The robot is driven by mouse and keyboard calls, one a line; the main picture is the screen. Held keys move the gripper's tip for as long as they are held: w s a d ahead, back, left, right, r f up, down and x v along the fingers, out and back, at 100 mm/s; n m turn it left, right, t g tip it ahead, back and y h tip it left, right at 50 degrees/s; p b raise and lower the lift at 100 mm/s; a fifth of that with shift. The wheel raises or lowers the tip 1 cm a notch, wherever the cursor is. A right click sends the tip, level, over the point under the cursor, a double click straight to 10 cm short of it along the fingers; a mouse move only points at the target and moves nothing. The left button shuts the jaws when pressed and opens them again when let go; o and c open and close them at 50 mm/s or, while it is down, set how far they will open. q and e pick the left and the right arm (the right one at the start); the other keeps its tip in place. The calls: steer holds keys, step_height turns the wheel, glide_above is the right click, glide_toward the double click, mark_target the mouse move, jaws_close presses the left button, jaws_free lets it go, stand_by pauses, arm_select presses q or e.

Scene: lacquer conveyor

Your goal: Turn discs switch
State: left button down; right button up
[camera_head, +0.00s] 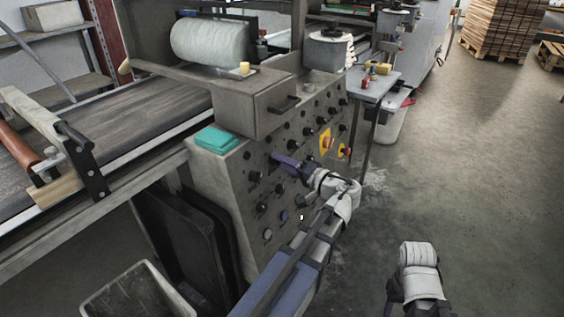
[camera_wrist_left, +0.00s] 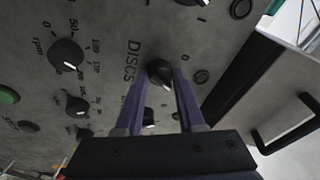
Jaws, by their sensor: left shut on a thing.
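The discs switch is a black rotary knob (camera_wrist_left: 160,72) with a white pointer mark, beside the printed word DISCS on the grey control panel (camera_head: 222,178). My left gripper (camera_head: 276,157) reaches the panel from the right in the head view. In the left wrist view, the purple fingers of my left gripper (camera_wrist_left: 163,75) lie on both sides of the knob and are shut on it. The white pointer slants down to the right in that view. In the head view the gripper hides the knob.
Other knobs, such as a dial (camera_wrist_left: 66,54), sit close around the switch. A drawer with a dark handle (camera_head: 284,104) juts out above the panel. A teal cloth (camera_head: 217,139) lies on the panel's top edge. The floor (camera_head: 460,170) to the right is clear.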

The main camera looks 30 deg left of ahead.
stand_by(0.4)
arm_select(q)
steer(key=c, duration=0.5)
jaws_free()
steer(key=shift+v, duration=3.95)
